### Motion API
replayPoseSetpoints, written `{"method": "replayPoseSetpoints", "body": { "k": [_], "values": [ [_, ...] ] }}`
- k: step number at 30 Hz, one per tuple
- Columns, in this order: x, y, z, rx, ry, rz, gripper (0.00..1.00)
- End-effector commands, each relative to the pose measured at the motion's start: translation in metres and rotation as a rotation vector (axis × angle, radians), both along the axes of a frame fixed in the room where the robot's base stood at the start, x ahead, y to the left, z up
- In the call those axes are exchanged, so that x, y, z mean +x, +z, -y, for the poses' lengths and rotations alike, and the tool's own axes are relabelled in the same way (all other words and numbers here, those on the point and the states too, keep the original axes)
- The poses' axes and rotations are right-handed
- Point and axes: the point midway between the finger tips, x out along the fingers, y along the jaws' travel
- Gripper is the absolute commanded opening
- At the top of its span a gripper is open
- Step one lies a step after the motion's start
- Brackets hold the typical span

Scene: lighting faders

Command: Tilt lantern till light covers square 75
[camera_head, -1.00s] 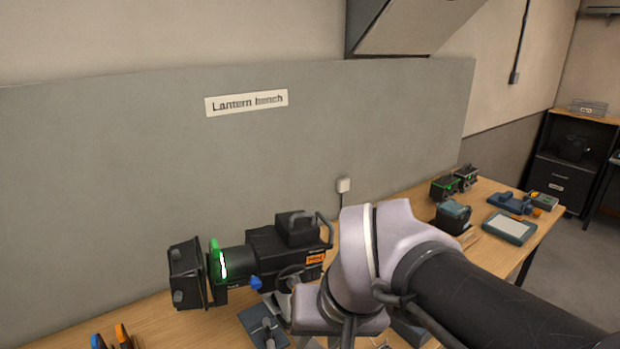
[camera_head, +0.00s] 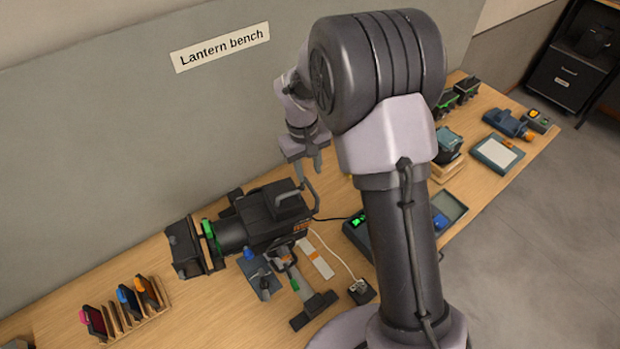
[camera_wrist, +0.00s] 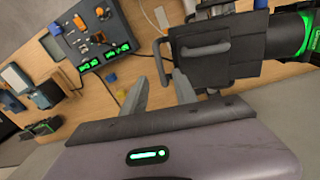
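The black lantern (camera_head: 262,218) with a green band stands on the bench, its front end facing left. A top grip and a rear loop handle (camera_head: 312,198) show on its right end. In the wrist view, the lantern's dark body (camera_wrist: 225,50) lies at upper right, and the rear handle (camera_wrist: 160,62) reaches down toward the space between my fingers. My gripper (camera_head: 308,163) is above the lantern's rear end, fingers pointing down. In the wrist view, my gripper (camera_wrist: 160,76) is open; I cannot tell whether it touches the handle. No light patch or numbered square shows.
A control box (camera_wrist: 100,35) with green displays sits on the bench, partly hidden behind my arm in the head view. A rack of coloured filters (camera_head: 130,305) stands front left. A clipboard (camera_head: 497,153) and small devices lie at right. A grey panel (camera_head: 100,160) backs the bench.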

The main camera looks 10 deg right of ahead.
Motion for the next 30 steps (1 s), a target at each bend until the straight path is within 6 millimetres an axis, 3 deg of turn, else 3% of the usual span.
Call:
{"method": "replayPoseSetpoints", "body": {
  "k": [3, 9, 20, 26, 30],
  "values": [
    [0.0, -0.028, 0.002, -0.001, 0.0, -0.003, 0.34],
    [0.001, -0.057, 0.005, 0.0, 0.0, 0.0, 0.34],
    [0.001, -0.065, 0.005, 0.0, 0.0, 0.002, 0.34],
    [0.001, -0.065, 0.005, 0.0, 0.0, 0.002, 0.0],
    [0.001, -0.065, 0.005, 0.0, 0.0, 0.002, 0.0]
  ]
}}
